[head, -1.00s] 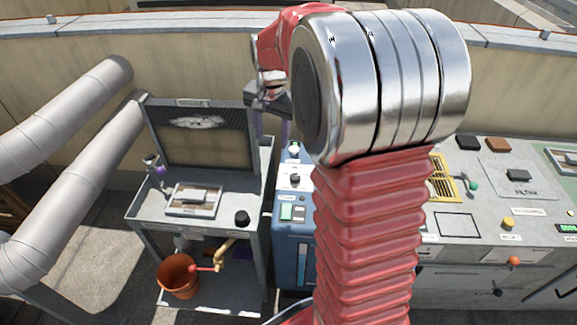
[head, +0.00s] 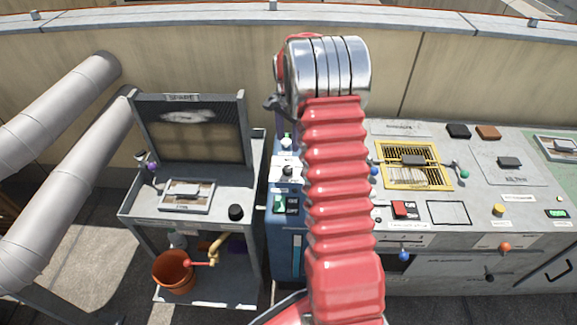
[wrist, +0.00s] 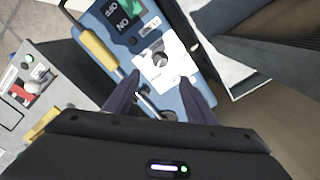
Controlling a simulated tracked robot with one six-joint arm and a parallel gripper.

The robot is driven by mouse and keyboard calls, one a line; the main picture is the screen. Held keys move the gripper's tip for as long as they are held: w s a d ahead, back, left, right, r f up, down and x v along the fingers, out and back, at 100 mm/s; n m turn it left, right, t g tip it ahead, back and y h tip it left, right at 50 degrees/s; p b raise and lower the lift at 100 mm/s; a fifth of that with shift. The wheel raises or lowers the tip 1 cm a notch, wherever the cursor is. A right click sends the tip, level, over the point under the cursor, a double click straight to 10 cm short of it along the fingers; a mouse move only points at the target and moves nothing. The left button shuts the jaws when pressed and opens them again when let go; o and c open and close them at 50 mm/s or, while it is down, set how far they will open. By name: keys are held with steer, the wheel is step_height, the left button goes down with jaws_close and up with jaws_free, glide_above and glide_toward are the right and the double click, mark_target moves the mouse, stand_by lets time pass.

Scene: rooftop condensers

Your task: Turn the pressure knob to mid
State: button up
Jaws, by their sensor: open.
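A dark round knob (head: 288,172) sits on a white plate on the blue cabinet (head: 284,235). In the wrist view the knob (wrist: 160,60) shows on its white plate (wrist: 170,70); the plate's print is too small to read. I take it for the pressure knob, but cannot read its setting. My gripper (wrist: 160,77) is open, its two dark fingers apart and pointing toward the plate. The knob appears just beyond the fingertips, between them, and nothing is held. In the head view my arm hides most of the gripper.
An ON/OFF switch (wrist: 127,14) is beside the knob plate. The grey bench (head: 430,190) stands right, with a yellow grille (head: 432,180) and red switch (head: 400,210). A cart (head: 220,205) stands left, above an orange bucket (head: 172,272).

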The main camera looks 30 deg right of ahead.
mark_target(288, 168)
step_height(288, 168, down, 14)
steer(key=shift+r, duration=0.1)
stand_by(0.8)
steer(key=shift+c, duration=0.4)
steer(key=c, duration=0.9)
steer(key=shift+d, duration=0.15)
steer(key=shift+c, duration=0.3)
